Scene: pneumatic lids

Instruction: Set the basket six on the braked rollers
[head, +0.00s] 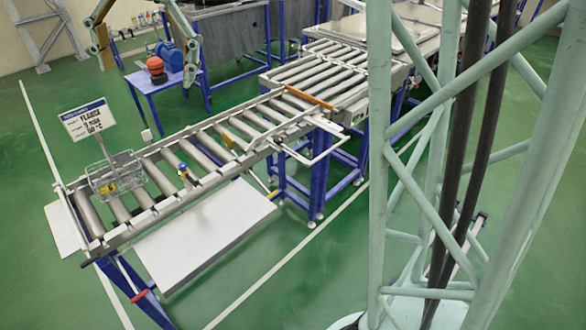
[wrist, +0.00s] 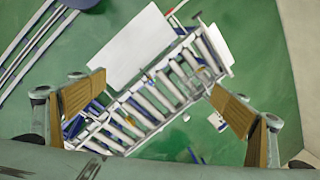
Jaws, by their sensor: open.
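A wire basket (head: 118,178) with a yellow tag sits upright on the rollers at the left end of the conveyor (head: 150,208). The tag's number is too small to read surely. The rollers run on to the upper right, and which are braked I cannot tell. My gripper (head: 147,66) hangs high at the top left of the head view, apart from the basket. In the wrist view my gripper (wrist: 155,104) is wide open, with tan finger pads and nothing between them. The conveyor's rollers (wrist: 160,92) show below it; the basket is not clear there.
A sign (head: 88,118) stands behind the basket. A white shelf (head: 205,235) juts out in front. An orange bar (head: 308,98) crosses farther along. A blue table (head: 165,88) bearing a motor stands behind.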

